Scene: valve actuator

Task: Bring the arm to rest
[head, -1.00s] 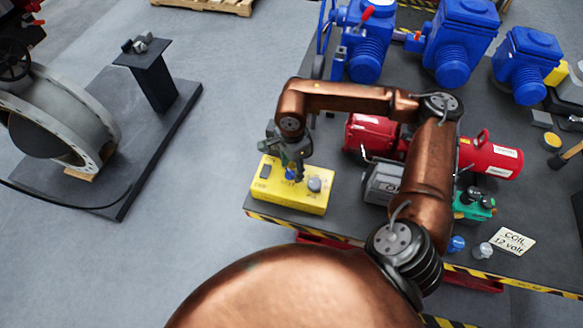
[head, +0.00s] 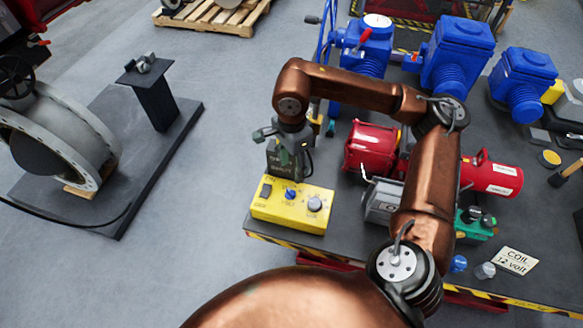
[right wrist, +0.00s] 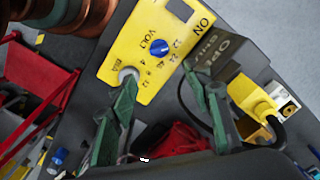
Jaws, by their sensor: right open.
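My right arm, copper coloured, reaches over the workbench in the head view. The yellow box (right wrist: 155,50) shows there with a blue knob, a grey knob partly covered by a finger, and volt markings. My left gripper does not show.
Blue actuators (head: 458,55), red cylinders (head: 372,146) and a green part (head: 474,222) stand on the dark bench.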

